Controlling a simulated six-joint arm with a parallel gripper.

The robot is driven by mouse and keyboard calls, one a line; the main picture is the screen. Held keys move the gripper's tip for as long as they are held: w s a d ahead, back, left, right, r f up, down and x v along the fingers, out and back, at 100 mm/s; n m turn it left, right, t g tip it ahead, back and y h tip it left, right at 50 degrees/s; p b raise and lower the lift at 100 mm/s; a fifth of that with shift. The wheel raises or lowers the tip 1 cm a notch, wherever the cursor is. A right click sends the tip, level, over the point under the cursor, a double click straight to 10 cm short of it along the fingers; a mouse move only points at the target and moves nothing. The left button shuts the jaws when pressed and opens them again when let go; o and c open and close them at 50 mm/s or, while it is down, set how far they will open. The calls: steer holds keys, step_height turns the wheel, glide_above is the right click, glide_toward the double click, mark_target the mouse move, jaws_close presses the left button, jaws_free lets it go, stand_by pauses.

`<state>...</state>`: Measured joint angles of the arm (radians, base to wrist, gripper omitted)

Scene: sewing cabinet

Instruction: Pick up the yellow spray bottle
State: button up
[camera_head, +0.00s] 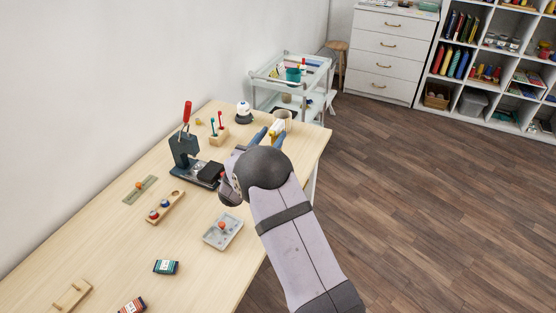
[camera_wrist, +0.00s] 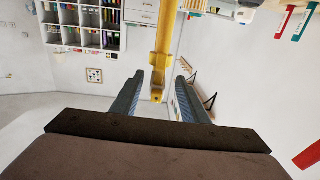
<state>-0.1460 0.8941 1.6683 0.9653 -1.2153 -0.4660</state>
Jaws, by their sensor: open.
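The yellow spray bottle (camera_head: 276,127) is near the far right end of the wooden table, just past my gripper and partly hidden by it. In the wrist view, the yellow spray bottle (camera_wrist: 163,48) runs down from the top edge, with its lower tip between the fingers. My gripper (camera_head: 269,136) has its two blue-grey fingers apart. In the wrist view, my gripper (camera_wrist: 158,82) shows a clear gap on each side of the yellow part. I cannot tell how deep the bottle lies between the fingers.
A beige cup (camera_head: 284,115) stands close behind the bottle. A wooden block with red and blue tools (camera_head: 218,136), a white-topped round object (camera_head: 243,112) and a red-handled press (camera_head: 184,145) stand to the left. A grey tray (camera_head: 223,232) lies nearer. The table's right edge is close.

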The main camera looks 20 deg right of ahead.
steer(key=shift+p+x, duration=1.2)
steer(key=shift+x, duration=1.4)
steer(key=shift+s+d, duration=0.1)
steer(key=shift+s, duration=0.05)
steer(key=shift+c, duration=0.3)
steer(key=shift+r, duration=0.15)
jaws_close()
